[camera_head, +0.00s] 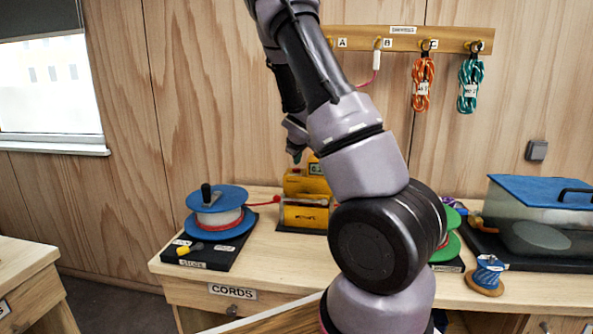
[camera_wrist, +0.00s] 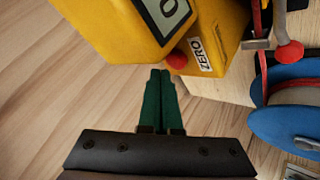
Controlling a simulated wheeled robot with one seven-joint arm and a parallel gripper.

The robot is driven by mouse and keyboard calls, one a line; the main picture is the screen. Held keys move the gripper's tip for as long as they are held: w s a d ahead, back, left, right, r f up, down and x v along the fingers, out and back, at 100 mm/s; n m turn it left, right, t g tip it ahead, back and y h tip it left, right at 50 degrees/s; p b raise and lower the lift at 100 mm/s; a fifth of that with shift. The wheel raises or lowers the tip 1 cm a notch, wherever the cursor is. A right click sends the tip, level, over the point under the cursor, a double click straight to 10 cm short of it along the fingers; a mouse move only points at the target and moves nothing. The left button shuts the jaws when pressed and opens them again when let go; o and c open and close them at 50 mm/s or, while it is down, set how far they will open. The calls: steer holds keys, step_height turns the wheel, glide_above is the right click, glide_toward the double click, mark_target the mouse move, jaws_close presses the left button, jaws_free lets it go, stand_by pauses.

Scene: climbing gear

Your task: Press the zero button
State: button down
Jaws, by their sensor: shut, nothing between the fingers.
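The zero button is a small red knob (camera_wrist: 177,60) beside a white "ZERO" label (camera_wrist: 200,55) in the wrist view. It sits on the yellow machine (camera_wrist: 115,25), next to its display. In the head view the yellow machine (camera_head: 304,213) stands on the bench, partly hidden behind my arm. My gripper (camera_wrist: 160,75) has its green fingers shut together and empty. In the wrist view its tips appear just below and left of the red knob; I cannot tell whether they touch it. In the head view my gripper (camera_head: 297,155) is small, above the machine.
A blue spool (camera_head: 217,212) with red cord stands left of the machine; a cord runs to it. A green spool (camera_head: 446,240) is behind my arm. A lidded tank (camera_head: 540,230) stands right. Coiled cords (camera_head: 422,85) hang on a wall rail (camera_head: 405,39). A drawer below appears open.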

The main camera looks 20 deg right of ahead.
mark_target(297, 170)
steer(key=shift+f, duration=0.1)
steer(key=shift+f, duration=0.3)
steer(key=shift+f, duration=0.5)
stand_by(0.5)
steer(key=shift+r, duration=0.9)
steer(key=shift+r, duration=2.55)
